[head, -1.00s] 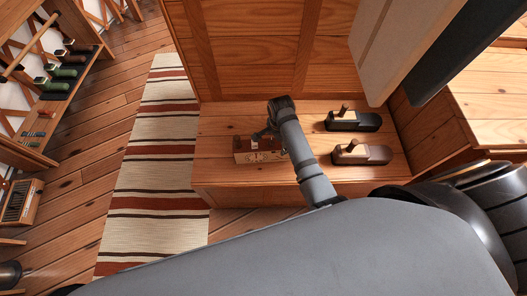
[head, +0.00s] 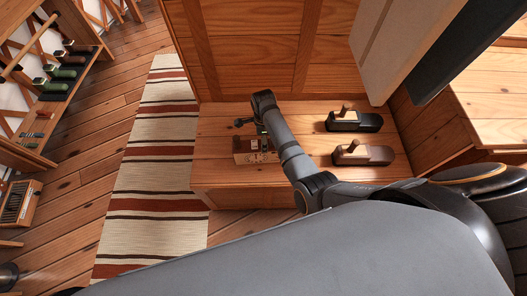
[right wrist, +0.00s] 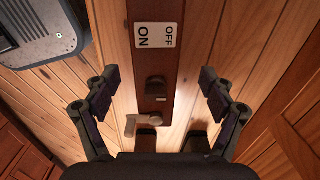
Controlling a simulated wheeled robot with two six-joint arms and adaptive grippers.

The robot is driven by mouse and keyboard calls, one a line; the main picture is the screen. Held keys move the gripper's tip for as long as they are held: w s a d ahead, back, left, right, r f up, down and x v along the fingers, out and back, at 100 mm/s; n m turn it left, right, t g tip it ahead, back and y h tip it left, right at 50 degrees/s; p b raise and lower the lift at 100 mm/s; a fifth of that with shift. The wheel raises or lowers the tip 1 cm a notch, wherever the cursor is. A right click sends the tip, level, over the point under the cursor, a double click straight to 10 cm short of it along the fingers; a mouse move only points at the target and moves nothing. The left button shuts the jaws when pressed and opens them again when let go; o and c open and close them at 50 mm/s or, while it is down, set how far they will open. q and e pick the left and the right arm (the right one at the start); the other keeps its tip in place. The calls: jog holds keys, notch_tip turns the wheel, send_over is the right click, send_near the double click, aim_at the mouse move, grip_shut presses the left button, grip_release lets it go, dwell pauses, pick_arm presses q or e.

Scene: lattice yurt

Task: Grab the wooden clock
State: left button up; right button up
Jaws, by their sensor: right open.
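In the right wrist view the open right gripper (right wrist: 160,79) has a finger on each side of the top, with gaps. My left gripper is not in view.
Two hand planes, one black (head: 365,123) and one brown (head: 378,155), lie on the bench (head: 215,180) right of the clock. A wooden panel (head: 260,50) rises behind. A striped rug (head: 155,190) lies left on the floor.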

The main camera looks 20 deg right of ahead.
jog(key=f, duration=0.2)
jog(key=f+b, duration=0.1)
jog(key=f, duration=0.1)
jog(key=shift+s+a+f, duration=0.1)
jog(key=shift+s+f, duration=0.1)
jog(key=shift+f, duration=0.2)
jog(key=shift+r, duration=0.1)
grip_shut()
